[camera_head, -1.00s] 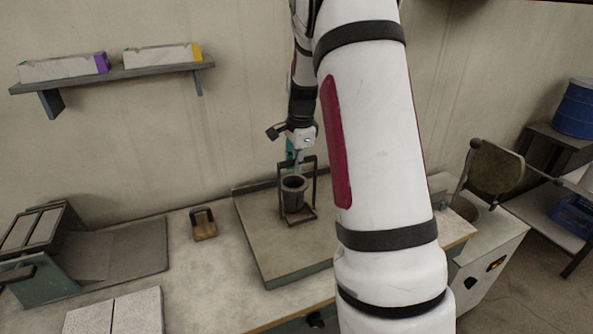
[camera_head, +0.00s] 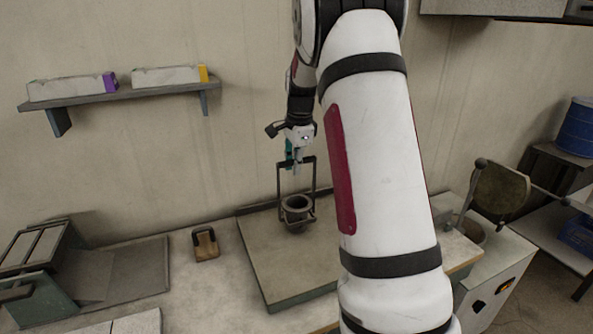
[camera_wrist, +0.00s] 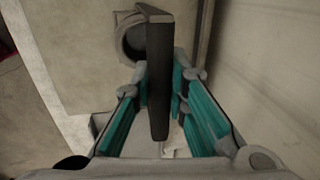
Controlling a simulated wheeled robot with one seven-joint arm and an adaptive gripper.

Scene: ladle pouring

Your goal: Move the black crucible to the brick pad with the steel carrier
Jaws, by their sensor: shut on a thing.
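The black crucible (camera_head: 297,205) is upright over the grey slab, inside the lower ring of the steel carrier (camera_head: 315,175). I cannot tell whether it touches the slab. My gripper (camera_head: 295,160) is shut on the carrier's top bar, above the crucible. In the wrist view the dark bar (camera_wrist: 158,85) runs between the teal finger pads, and part of the crucible's rim (camera_wrist: 131,38) shows behind it. The pale pad (camera_head: 137,322), which looks like the brick pad, is at the bottom left, cut off by the frame edge.
The grey slab (camera_head: 272,275) lies on the bench. A wooden block with a dark handle (camera_head: 205,245) stands left of it. My arm hides the slab's right part.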

